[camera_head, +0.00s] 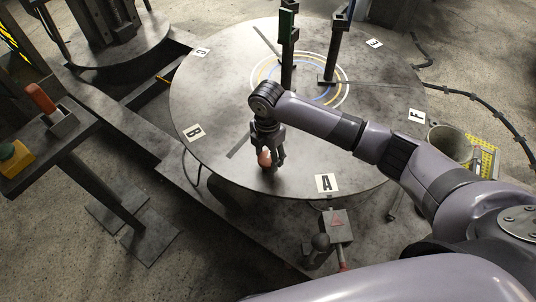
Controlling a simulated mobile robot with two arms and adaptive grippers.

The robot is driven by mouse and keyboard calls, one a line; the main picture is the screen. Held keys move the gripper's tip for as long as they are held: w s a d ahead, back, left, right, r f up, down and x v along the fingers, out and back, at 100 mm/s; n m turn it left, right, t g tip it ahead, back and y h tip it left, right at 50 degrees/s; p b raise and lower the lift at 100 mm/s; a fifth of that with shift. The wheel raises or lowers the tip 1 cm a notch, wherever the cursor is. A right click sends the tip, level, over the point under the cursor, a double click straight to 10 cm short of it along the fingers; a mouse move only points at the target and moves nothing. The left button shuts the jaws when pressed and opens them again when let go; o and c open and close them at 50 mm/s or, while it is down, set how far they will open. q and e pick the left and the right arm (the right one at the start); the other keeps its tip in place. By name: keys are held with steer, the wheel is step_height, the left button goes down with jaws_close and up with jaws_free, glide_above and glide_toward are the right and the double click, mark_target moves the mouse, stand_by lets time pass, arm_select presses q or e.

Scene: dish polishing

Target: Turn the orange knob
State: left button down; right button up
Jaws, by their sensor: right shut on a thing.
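My right gripper (267,150) points down over the near part of the round metal table, between the labels A and B. Its fingers are shut around a small, rounded orange-pink knob (264,158). The fingers cover part of the knob, and I cannot tell whether it is fixed to the table or held just above it. My left gripper is not in view.
The round table (215,95) bears letter labels and upright posts (288,55) near its middle. A stand at the left carries a red-orange handle (40,98) and a yellow box with a green button (14,158). A grey box (338,225) stands at the near edge.

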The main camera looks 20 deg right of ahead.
steer(key=shift+r+m+p, duration=0.2)
steer(key=shift+m+p, duration=0.3)
steer(key=shift+p, duration=0.3)
steer(key=m+p, duration=0.3)
steer(key=shift+p, duration=0.3)
steer(key=m+p, duration=0.2)
steer(key=shift+s+m, duration=0.1)
steer(key=shift+m, duration=0.3)
steer(key=shift+f+m+p, duration=0.15)
steer(key=shift+m+p, duration=0.55)
steer(key=shift+p, duration=0.1)
steer(key=o, duration=1.2)
steer(key=shift+c, duration=0.2)
